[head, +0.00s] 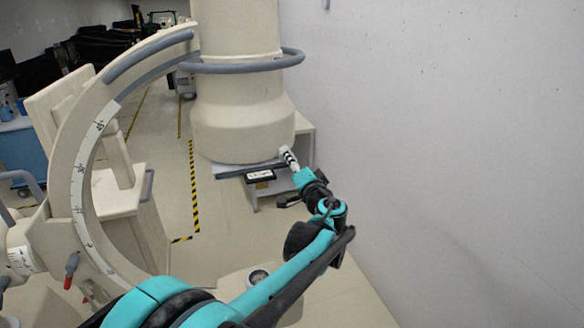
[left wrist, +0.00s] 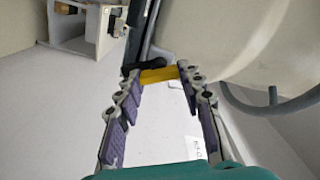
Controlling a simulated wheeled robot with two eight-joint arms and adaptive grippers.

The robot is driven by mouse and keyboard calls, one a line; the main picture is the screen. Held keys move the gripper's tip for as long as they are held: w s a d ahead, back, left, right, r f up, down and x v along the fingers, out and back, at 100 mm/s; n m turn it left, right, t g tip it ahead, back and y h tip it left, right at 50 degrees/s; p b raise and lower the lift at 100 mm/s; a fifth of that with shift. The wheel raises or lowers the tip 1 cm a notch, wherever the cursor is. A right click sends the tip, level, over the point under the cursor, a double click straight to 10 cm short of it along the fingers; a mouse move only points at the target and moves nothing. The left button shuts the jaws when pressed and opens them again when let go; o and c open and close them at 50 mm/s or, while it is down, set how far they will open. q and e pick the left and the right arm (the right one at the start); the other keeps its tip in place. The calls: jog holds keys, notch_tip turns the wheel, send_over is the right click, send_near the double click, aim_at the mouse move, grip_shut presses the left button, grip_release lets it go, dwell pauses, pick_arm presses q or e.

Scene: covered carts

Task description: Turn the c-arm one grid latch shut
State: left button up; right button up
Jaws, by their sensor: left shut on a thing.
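My left gripper (head: 288,157) reaches in beside the lower right edge of the large cream cylinder of the c-arm (head: 238,85). In the left wrist view my left gripper (left wrist: 158,74) has its purple-padded fingers closed on a small yellow latch handle (left wrist: 157,76) with a black part at its left end. The handle lies across between the fingertips. In the head view I cannot make out the latch, which the gripper and cylinder hide. My right gripper is in neither view.
A grey rail (head: 290,60) rings the cylinder. A pale wall (head: 440,150) stands close on the right of my arm. The curved c-arm arc (head: 75,165) stands at left. Open floor with yellow-black tape (head: 194,185) lies between.

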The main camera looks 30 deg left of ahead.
pick_arm(q)
jog(key=m+b, duration=0.1)
jog(key=m, duration=0.4)
jog(key=shift+f+m+b, duration=0.1)
jog(key=shift+m+b, duration=0.3)
jog(key=shift+m, duration=0.3)
jog(key=o, duration=1.2)
jog(key=shift+c, duration=0.2)
jog(key=shift+d, duration=0.1)
jog(key=v, duration=1.2)
jog(key=shift+w, duration=0.15)
